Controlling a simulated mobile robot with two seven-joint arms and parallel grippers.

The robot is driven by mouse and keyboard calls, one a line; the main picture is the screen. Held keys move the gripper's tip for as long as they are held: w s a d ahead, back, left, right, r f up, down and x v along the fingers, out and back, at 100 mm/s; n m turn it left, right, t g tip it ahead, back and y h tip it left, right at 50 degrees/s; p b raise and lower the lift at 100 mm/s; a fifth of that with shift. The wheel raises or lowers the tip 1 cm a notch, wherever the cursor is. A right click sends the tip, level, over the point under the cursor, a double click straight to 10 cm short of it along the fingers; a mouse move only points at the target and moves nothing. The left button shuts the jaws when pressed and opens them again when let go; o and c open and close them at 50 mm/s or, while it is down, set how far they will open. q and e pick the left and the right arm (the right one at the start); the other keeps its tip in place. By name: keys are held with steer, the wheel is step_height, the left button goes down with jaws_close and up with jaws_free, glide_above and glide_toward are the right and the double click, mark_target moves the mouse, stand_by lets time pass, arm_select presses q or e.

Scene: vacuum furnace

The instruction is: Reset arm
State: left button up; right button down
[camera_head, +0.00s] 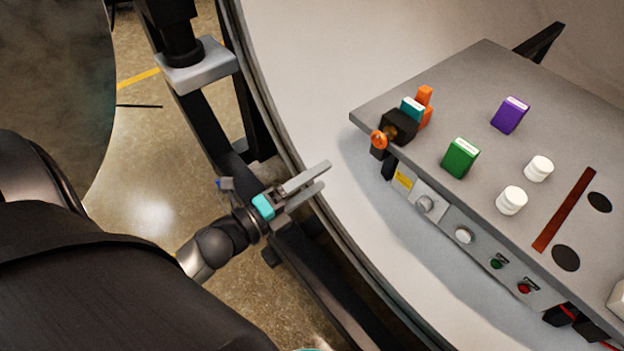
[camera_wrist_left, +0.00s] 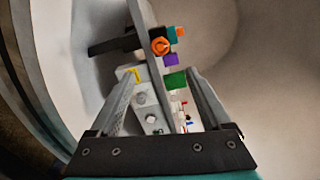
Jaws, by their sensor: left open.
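My left gripper (camera_head: 309,182) is open and empty in the head view. It hangs beside the furnace's round rim, left of a grey panel table (camera_head: 440,105) and apart from it. In the left wrist view its two fingers (camera_wrist_left: 160,95) spread to either side, with the table's edge and its buttons showing between and beyond them. My left arm comes in from the lower left. My right gripper shows in neither view.
The table bears a green box (camera_head: 460,158), a purple box (camera_head: 510,115), white jars (camera_head: 511,200), a teal box (camera_head: 411,109) and a black part with an orange knob (camera_head: 379,139). Buttons line its front face. A dark frame (camera_head: 215,135) stands left of the rim.

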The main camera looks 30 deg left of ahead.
arm_select(q)
steer(key=shift+s, duration=0.25)
steer(key=shift+a+f, duration=0.1)
stand_by(0.3)
steer(key=s+a+f+n+g+y, duration=0.1)
steer(key=s+f+n+g+y, duration=0.15)
steer(key=f+n, duration=0.45)
steer(key=s+a+f+n+g+y, duration=0.1)
steer(key=s+f+n+g, duration=0.15)
steer(key=f, duration=0.85)
steer(key=s+a+f+n+g+y, duration=0.15)
steer(key=s+f+n, duration=0.25)
steer(key=f, duration=0.6)
steer(key=s+d+f+n+g, duration=0.1)
steer(key=s+f+n+g, duration=0.1)
steer(key=s, duration=0.5)
steer(key=s+d+f+n+g, duration=0.2)
steer(key=s+f+n+g, duration=0.1)
steer(key=s+f, duration=0.4)
steer(key=s+d+f+n+g+y, duration=0.1)
steer(key=s+d+f+n+g, duration=0.1)
steer(key=s, duration=0.6)
step_height(320, 180, down, 3)
steer(key=shift+r+n+g, duration=0.15)
steer(key=shift+n+g, duration=0.4)
steer(key=shift+g, duration=0.7)
